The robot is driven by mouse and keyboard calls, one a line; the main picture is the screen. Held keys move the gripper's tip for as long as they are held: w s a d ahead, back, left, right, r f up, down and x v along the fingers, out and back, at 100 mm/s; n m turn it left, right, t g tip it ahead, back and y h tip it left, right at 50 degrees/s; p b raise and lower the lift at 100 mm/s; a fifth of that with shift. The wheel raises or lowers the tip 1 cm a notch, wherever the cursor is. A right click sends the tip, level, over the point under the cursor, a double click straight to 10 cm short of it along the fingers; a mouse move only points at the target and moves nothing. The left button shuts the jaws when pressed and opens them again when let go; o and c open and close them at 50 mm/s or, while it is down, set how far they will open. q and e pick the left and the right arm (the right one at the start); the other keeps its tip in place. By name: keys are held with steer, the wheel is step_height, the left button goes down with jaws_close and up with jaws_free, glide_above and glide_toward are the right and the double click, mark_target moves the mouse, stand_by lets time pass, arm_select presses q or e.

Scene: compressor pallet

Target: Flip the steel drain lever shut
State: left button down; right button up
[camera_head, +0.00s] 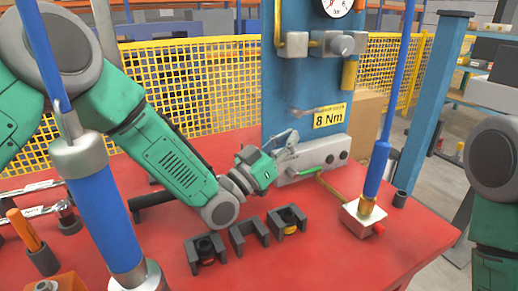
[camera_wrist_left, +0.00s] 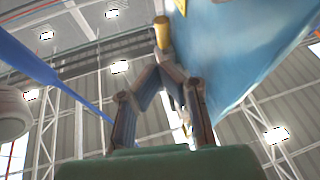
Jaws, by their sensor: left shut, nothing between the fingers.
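My left gripper (camera_head: 287,141) is at the left end of a grey manifold block (camera_head: 325,155) at the foot of the blue panel. Its fingers are shut and empty, and the tips also come together in the left wrist view (camera_wrist_left: 168,68). I cannot tell whether they touch the block. A thin steel lever (camera_head: 310,111) lies nearly level on the panel, just above the fingers and left of the "8 Nm" label. A green lever (camera_head: 296,173) and a brass-coloured lever (camera_head: 333,188) are low on the block. My right gripper is not in view.
The blue panel (camera_head: 287,85) carries brass and steel fittings (camera_head: 325,43) and a gauge. Black holders (camera_head: 248,234) stand on the red table (camera_head: 330,255). A steel block with a blue rod (camera_head: 377,165) stands at the right. My left arm crosses the table's left side.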

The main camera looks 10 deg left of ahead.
arm_select(q)
steer(key=s+a, duration=0.6)
steer(key=s, duration=0.1)
steer(key=shift+s+a, duration=0.2)
steer(key=shift+a, duration=0.2)
steer(key=shift+a+r, duration=0.1)
steer(key=shift+a, duration=0.05)
